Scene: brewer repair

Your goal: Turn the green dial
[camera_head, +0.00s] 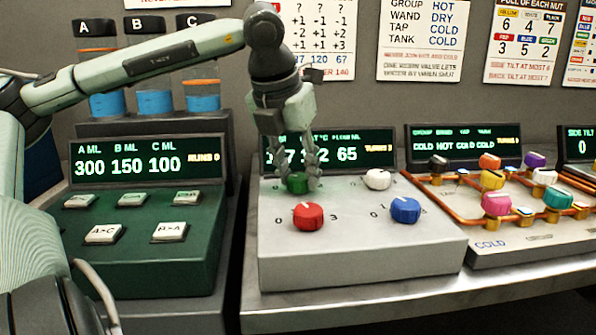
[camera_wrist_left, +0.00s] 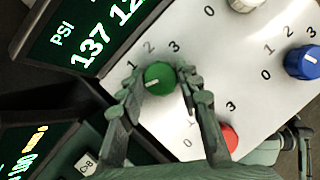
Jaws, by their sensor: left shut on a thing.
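The green dial (camera_head: 297,183) sits at the back left of the white control box (camera_head: 350,255), partly hidden by my left gripper. In the left wrist view the green dial (camera_wrist_left: 158,78) shows a white pointer line, with numbers around it. My left gripper (camera_head: 302,175) reaches down from above. Its fingers (camera_wrist_left: 160,88) are shut on the dial, one on each side. The display (camera_head: 345,152) behind is partly covered by the gripper; 65 is readable at its right.
A red dial (camera_head: 308,216), a blue dial (camera_head: 405,210) and a white dial (camera_head: 378,179) share the box. A green button panel (camera_head: 150,250) stands at left. Copper pipes with several coloured knobs (camera_head: 497,204) stand at right.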

